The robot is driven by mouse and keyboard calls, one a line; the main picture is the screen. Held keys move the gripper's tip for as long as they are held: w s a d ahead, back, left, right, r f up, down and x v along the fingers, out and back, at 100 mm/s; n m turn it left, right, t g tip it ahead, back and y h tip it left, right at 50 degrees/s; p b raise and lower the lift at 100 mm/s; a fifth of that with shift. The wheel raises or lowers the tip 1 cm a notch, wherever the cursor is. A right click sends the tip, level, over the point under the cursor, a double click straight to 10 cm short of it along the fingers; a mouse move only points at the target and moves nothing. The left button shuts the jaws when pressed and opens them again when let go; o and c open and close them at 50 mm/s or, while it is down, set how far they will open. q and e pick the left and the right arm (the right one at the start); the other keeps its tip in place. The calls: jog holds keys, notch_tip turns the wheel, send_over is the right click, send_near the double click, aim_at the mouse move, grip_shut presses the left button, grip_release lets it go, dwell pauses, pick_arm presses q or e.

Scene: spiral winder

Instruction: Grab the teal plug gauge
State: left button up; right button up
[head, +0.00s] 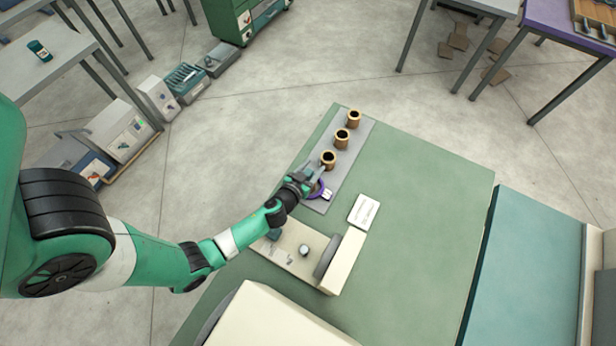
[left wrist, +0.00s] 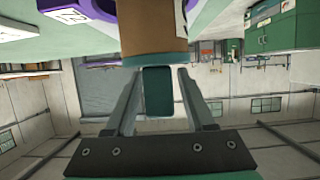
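My left gripper (head: 311,178) is over the grey strip, next to the nearest brown bobbin (head: 328,158) and a purple ring (head: 318,189). In the left wrist view its fingers (left wrist: 159,75) are apart. A dark teal rounded block (left wrist: 157,92) shows between them, with gaps on both sides; it may be the plug gauge, but I cannot tell its depth. A brown cylinder with a teal rim (left wrist: 153,30) is just beyond the fingertips. A small teal piece (head: 273,234) lies beside the winder in the head view. My right gripper is not in view.
Two more bobbins (head: 341,136) stand farther along the grey strip (head: 357,137). A white card (head: 363,211) lies on the green table (head: 430,190), beside the cream winder (head: 343,261). The table's right part is clear. A dark teal item (head: 39,50) stands on the far-left table.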

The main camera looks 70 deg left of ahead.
pick_arm(q)
grip_shut()
jog(key=shift+r, duration=0.1)
notch_tip(320, 180, up, 10)
jog(key=p, duration=0.5)
jog(key=shift+p, duration=0.4)
